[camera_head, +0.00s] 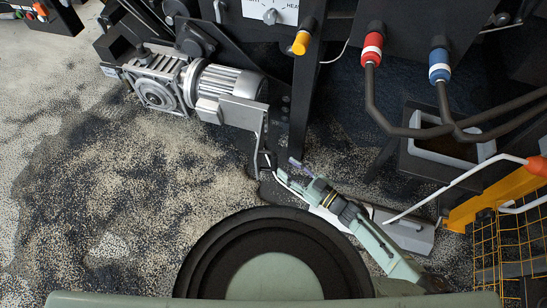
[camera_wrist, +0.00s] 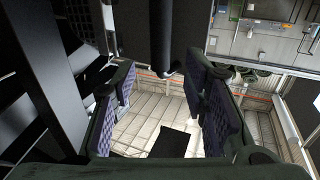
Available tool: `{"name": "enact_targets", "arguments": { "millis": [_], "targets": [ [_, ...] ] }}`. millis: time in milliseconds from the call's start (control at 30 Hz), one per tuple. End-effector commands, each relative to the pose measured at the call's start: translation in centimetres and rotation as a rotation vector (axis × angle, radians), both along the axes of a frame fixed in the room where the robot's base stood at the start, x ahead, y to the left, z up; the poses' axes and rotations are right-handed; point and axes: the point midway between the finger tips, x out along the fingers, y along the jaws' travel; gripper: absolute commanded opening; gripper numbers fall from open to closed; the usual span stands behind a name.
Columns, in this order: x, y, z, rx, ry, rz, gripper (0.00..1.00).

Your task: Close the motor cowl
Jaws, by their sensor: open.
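A silver motor (camera_head: 228,81) with a ribbed round body and a square gear housing (camera_head: 157,88) sits at the upper left of the head view. A pale grey cover piece (camera_head: 232,113), which may be the motor cowl, is at its lower right; a thin upright bar (camera_head: 263,130) hangs from its end. I cannot tell how far the cowl stands open. My gripper (camera_head: 284,173) is open below and right of that bar, apart from the motor. In the wrist view my gripper (camera_wrist: 160,76) has its two padded fingers spread, with nothing clearly held between them.
Red (camera_head: 372,48) and blue (camera_head: 439,66) hose couplings with dark hoses are at the upper right. A dark open bin (camera_head: 450,148) stands below them. A yellow frame with mesh (camera_head: 500,225) is at the right. The granule-strewn floor (camera_head: 160,190) is open at the left.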

Motion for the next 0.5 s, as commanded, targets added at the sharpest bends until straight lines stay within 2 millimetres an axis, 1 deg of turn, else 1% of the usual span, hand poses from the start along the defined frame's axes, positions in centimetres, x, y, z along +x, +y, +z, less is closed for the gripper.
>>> {"name": "enact_targets", "arguments": {
  "millis": [33, 200, 300, 500],
  "targets": [
    [0.7, 1.0, 0.1, 0.002, -0.001, 0.002, 0.40],
    [2.7, 3.4, 0.0, 0.001, 0.001, 0.002, 0.40],
    [3.6, 4.4, 0.0, 0.001, 0.001, 0.002, 0.40],
    [4.4, 5.3, -0.1, -0.001, 0.001, -0.001, 0.40]
  ]
}}
